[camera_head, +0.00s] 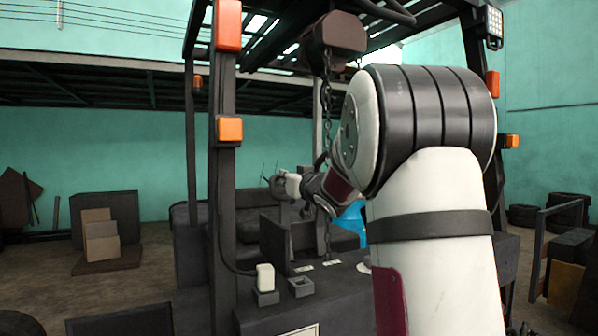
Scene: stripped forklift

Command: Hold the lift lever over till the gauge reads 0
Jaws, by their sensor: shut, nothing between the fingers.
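My gripper (277,183) is small and dark at the end of my arm, in front of the forklift's seat area. It is shut and holds nothing. A white-knobbed lever (265,277) stands upright on a dark base on the console, below my gripper and well apart from it; I cannot tell if it is the lift lever. A dark square socket (300,287) sits just right of it. A pale rounded thing (363,267) shows partly behind my arm. I cannot make out a gauge or any reading; my arm hides the right part of the console.
The forklift's dark post (222,190) with orange lamps rises left of the console. A chain (326,105) hangs from a maroon hoist (334,35) near my arm. A blue thing (350,222) shows behind my forearm. Boxes (100,235) stand on the floor at left.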

